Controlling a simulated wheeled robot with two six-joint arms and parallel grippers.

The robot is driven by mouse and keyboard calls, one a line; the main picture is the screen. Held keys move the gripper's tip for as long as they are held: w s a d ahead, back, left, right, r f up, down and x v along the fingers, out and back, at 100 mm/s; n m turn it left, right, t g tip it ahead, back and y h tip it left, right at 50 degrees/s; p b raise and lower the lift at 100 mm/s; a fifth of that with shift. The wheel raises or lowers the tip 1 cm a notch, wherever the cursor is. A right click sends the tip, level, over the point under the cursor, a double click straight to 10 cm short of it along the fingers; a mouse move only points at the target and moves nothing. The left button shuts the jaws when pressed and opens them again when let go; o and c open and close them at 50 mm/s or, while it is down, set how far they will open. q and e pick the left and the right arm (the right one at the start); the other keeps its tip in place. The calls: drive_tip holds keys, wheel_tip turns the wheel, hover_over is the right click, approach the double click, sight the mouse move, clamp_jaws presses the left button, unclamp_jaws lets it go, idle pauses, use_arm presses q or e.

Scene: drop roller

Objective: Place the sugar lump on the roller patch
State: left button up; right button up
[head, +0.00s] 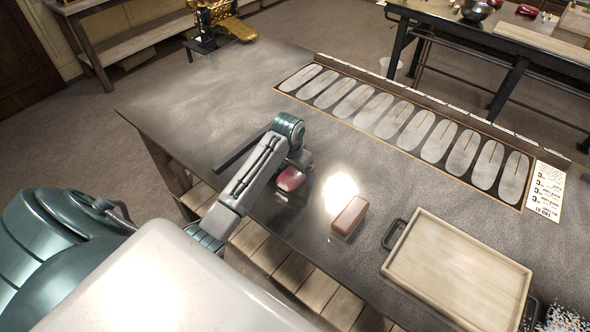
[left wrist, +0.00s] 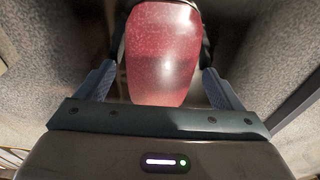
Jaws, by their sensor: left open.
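A glossy, translucent red lump (head: 290,179), which looks like the sugar lump, is at my left gripper (head: 296,172) over the steel table (head: 190,95). In the left wrist view the red lump (left wrist: 163,55) lies between the two fingers of my left gripper (left wrist: 160,88), which are open on either side of it. I cannot tell whether either finger touches it. A long board (head: 345,92) with a row of grey oval patches lies along the table's far side; which one is the roller patch, if any, I cannot tell. My right gripper is out of view.
A reddish-brown block (head: 350,216) lies right of my left gripper. A wooden tray (head: 458,268) with dark handles is at the front right. A printed card (head: 544,191) lies by the board's end. A brass machine (head: 222,20) stands at the back. The table's left part is clear.

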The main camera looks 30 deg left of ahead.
sight(293, 176)
use_arm(q)
drive_tip(key=shift+r, duration=0.45)
wheel_tip(293, 176, up, 11)
drive_tip(key=s, duration=0.2)
drive_tip(key=shift+r, duration=0.15)
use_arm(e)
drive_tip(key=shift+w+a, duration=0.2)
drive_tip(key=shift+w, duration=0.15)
use_arm(q)
drive_tip(key=shift+w+a, duration=0.1)
drive_tip(key=shift+a, duration=0.05)
